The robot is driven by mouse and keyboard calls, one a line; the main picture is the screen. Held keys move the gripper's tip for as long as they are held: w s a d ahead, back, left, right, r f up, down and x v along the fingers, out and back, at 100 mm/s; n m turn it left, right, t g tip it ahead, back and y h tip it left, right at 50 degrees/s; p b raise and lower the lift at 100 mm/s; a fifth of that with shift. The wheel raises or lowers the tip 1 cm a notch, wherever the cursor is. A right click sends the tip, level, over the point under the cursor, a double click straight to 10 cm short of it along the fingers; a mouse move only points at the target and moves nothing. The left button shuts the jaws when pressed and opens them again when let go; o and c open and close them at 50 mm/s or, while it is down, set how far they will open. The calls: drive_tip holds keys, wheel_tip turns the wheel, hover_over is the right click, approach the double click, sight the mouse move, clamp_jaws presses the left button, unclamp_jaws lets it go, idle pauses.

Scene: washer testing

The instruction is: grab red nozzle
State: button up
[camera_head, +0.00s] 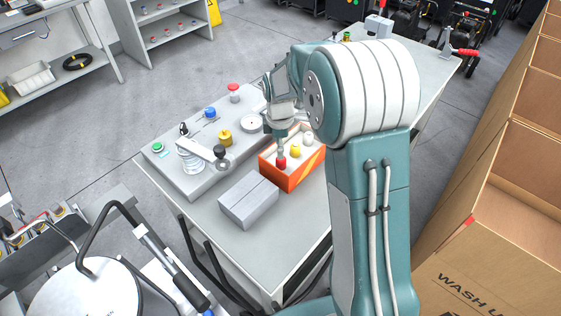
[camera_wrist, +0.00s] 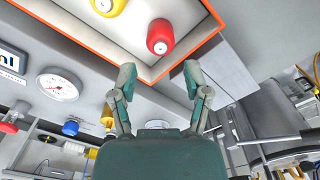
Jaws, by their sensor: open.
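The red nozzle (camera_head: 281,163) is in the orange box (camera_head: 291,183) on the table, near the box's left corner. In the wrist view the red nozzle (camera_wrist: 160,37) lies just beyond my gripper (camera_wrist: 157,73), roughly between its two fingers. My gripper is open and empty, and a gap shows between its fingertips and the nozzle. A yellow nozzle (camera_head: 295,151) and a white nozzle (camera_head: 308,139) stand in a row beside the red one. The yellow nozzle (camera_wrist: 108,7) also shows in the wrist view. In the head view my arm partly hides the fingertips above the box.
A grey box (camera_head: 248,201) sits on the table just in front of the orange box. A grey test panel (camera_head: 190,165) with a gauge (camera_head: 251,123), knobs and buttons stands to the left. The orange box's rim (camera_wrist: 195,42) is close to my fingers. Cardboard boxes (camera_head: 500,215) stand at right.

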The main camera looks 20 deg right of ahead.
sight(281, 161)
drive_tip(key=shift+d+f, duration=0.1)
drive_tip(key=shift+f, duration=3.1)
clamp_jaws()
